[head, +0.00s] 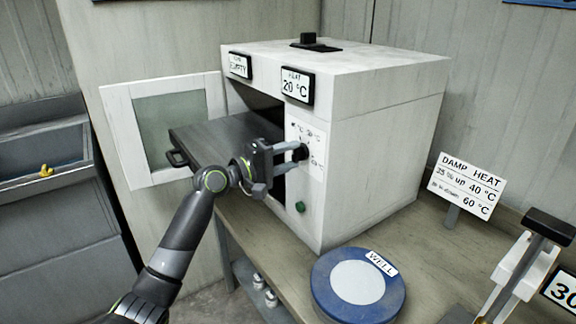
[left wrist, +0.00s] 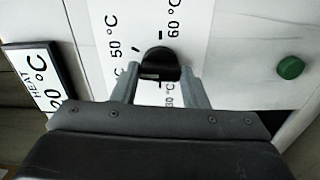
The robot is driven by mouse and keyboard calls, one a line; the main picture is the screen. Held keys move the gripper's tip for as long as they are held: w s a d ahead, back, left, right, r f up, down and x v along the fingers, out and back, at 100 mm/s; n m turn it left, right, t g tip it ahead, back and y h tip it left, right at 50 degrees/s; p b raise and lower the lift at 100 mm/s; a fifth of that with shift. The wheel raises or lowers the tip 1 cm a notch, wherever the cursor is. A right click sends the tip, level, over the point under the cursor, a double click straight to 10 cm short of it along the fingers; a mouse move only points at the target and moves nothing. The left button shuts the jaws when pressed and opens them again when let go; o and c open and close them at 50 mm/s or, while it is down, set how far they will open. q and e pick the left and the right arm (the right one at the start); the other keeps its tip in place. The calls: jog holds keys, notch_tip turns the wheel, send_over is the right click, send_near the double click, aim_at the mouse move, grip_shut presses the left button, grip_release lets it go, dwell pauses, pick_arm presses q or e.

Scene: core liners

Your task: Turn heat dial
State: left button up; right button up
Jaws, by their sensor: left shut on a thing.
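The heat dial (head: 300,151) is a black knob on the white front panel of the oven (head: 385,125). In the left wrist view the dial (left wrist: 159,62) has printed marks around it, with 50 °C and 60 °C readable. My left gripper (head: 287,160) reaches the panel from the left, and its two fingers (left wrist: 160,75) are on either side of the dial, shut on it. The heat display (head: 297,86) above it reads 20 °C. My right gripper does not show.
The oven door (head: 165,128) stands open at the left, with a dark tray (head: 225,140) sticking out. A green button (head: 299,207) is below the dial. A damp heat sign (head: 467,185) and a blue round "WELL" container (head: 330,297) are on the bench.

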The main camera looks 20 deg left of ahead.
pick_arm(q)
jog(key=m+b, duration=0.1)
jog(key=m, duration=0.1)
jog(key=m+b, duration=0.1)
jog(key=b, duration=0.1)
jog(key=m+b, duration=0.1)
jog(key=m, duration=0.1)
jog(key=shift+f+m, duration=0.3)
jog(key=shift+f, duration=0.05)
jog(key=m+b, duration=0.5)
jog(key=m, duration=0.1)
jog(key=shift+m+b, duration=0.75)
jog(key=shift+m, duration=0.25)
jog(key=shift+m+b, duration=0.75)
jog(key=shift+m, duration=0.85)
jog(key=shift+r, duration=0.1)
jog(key=o, duration=1)
jog(key=shift+r, duration=0.1)
